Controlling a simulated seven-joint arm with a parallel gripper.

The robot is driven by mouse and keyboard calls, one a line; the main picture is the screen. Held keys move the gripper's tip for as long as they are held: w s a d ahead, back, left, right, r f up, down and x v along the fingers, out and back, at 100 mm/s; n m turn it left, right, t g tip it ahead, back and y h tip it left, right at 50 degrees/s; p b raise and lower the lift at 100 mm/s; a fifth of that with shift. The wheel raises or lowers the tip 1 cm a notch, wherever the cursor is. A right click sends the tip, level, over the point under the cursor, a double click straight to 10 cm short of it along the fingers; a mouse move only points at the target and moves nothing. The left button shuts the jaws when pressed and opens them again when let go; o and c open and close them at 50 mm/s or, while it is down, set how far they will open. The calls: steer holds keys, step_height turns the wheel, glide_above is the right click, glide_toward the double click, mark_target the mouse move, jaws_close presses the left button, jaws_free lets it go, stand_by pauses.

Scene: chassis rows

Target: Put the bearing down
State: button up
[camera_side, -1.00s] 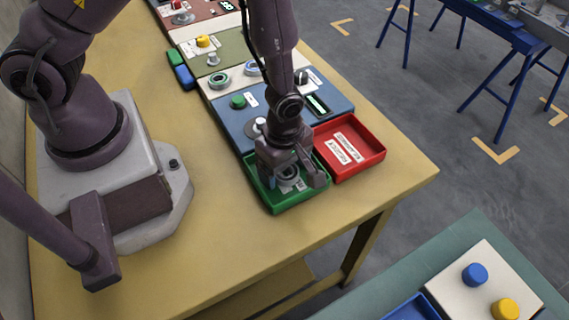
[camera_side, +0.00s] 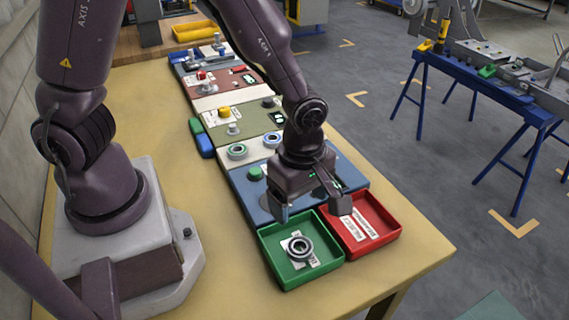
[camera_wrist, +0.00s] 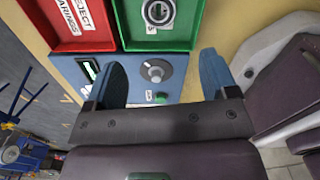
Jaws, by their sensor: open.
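The bearing (camera_side: 299,248) is a grey metal ring lying flat in the green tray (camera_side: 272,272), on a white label. It also shows at the top of the wrist view (camera_wrist: 158,12), inside the green tray (camera_wrist: 185,45). My gripper (camera_side: 312,211) is open and empty, above the blue panel just behind the green tray and apart from the bearing. In the wrist view my gripper's two blue fingertips (camera_wrist: 165,70) are wide apart with nothing between them.
A red tray (camera_side: 385,245), labelled for reject bearings in the wrist view, adjoins the green tray. A blue panel (camera_wrist: 180,75) with a knob (camera_wrist: 155,71) lies under my gripper. Further panels and two rings (camera_side: 238,151) lie behind. The table's front left is bare.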

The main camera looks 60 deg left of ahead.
steer(key=s+a+r+m+t, duration=0.2)
steer(key=s+a+r+m, duration=0.1)
steer(key=r+m, duration=0.3)
steer(key=s+a+r+m+t, duration=0.1)
steer(key=s+a+r+m, duration=0.2)
steer(key=r+m, duration=0.4)
steer(key=s+a+r+m+t, duration=0.2)
steer(key=a+r+m, duration=0.2)
steer(key=r+m, duration=0.3)
step_height(320, 180, up, 2)
steer(key=shift+s+r+t, duration=0.1)
steer(key=shift+s+t, duration=0.2)
steer(key=shift+s, duration=0.1)
